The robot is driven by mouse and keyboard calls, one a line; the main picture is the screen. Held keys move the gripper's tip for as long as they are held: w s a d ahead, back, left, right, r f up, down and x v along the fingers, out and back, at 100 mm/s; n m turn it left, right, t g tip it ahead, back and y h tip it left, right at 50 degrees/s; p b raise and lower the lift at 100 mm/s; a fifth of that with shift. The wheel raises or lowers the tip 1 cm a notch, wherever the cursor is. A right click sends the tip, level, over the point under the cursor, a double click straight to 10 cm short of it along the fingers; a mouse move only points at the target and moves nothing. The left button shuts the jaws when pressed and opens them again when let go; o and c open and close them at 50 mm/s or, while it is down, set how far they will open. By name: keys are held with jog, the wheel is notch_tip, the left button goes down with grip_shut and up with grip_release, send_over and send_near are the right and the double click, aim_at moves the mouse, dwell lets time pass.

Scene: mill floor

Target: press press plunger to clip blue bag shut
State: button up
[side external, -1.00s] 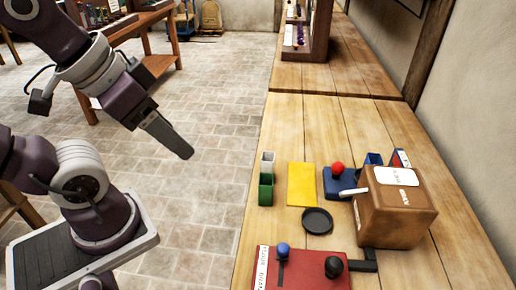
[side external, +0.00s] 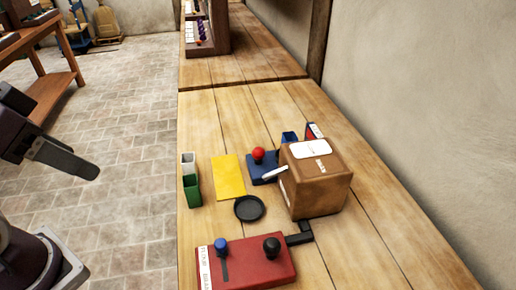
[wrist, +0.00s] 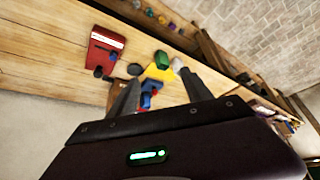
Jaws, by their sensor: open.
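A red-topped press-like device (side external: 245,262) with a blue knob (side external: 221,245) and a black knob (side external: 271,246) lies at the table's near edge; it shows in the wrist view (wrist: 104,48). A small blue base (side external: 262,172) with a red ball knob (side external: 258,154) stands beside the brown box. I cannot tell which knob is the press plunger. A blue item (side external: 289,137) shows partly behind the box; whether it is the blue bag is unclear. My gripper (side external: 92,172) is left of the table, apart from everything. In the wrist view its fingers (wrist: 160,92) are spread and empty.
A wall bounds the right; bare wood is free at lower right.

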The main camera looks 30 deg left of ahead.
grip_shut()
dwell(1.5)
